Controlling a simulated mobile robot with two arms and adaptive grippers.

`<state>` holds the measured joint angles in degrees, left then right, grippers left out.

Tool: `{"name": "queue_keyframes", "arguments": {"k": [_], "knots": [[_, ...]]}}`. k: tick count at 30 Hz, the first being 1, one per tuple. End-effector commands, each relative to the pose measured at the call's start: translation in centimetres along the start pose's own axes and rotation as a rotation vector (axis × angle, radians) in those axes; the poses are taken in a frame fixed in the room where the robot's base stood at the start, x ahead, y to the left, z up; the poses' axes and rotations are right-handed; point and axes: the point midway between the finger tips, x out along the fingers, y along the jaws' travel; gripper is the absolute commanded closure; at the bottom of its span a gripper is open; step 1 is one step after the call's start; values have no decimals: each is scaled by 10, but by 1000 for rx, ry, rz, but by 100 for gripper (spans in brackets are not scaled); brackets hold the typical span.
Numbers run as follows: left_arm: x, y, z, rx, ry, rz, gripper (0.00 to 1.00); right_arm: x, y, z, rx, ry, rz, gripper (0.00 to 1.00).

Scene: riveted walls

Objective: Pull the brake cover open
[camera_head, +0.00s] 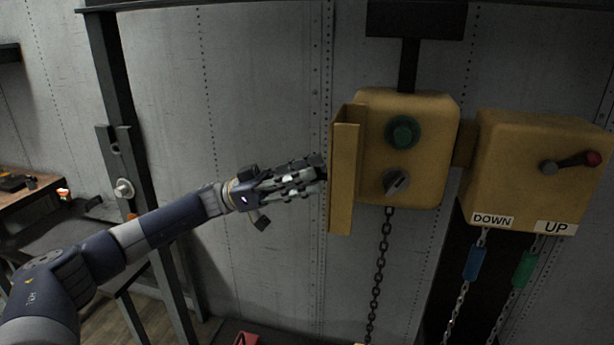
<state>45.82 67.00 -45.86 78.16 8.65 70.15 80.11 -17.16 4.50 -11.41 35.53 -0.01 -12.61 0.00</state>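The yellow brake box (430,150) hangs on the riveted wall, with a green round button (402,131) and a grey rotary knob (396,182) showing on its front. The brake cover (344,185), a yellow channel-shaped panel, stands out at the box's left side, swung away from the front. My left gripper (320,174) is at the cover's left edge, with its fingertips close to it or touching; I cannot tell which. Its finger gap is not clear. My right gripper is not in view.
A second yellow box (536,165) with a red-tipped lever (578,161) and DOWN and UP labels is at the right. Chains (378,275) hang below both boxes. A dark metal frame (122,150) and a workbench (28,190) are at the left.

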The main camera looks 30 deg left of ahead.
Motion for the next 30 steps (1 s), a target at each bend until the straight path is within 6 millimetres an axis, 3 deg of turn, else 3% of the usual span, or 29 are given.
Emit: {"name": "queue_keyframes", "arguments": {"k": [11,14,24,30], "knots": [[-6,0,1,-1,-3,-2,53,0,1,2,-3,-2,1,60],[-20,-1,2,-2,-3,-4,53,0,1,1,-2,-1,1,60],[-92,-1,1,-1,-3,-4,53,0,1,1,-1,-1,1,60],[-114,-1,1,0,-1,-1,53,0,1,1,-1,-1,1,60]]}}
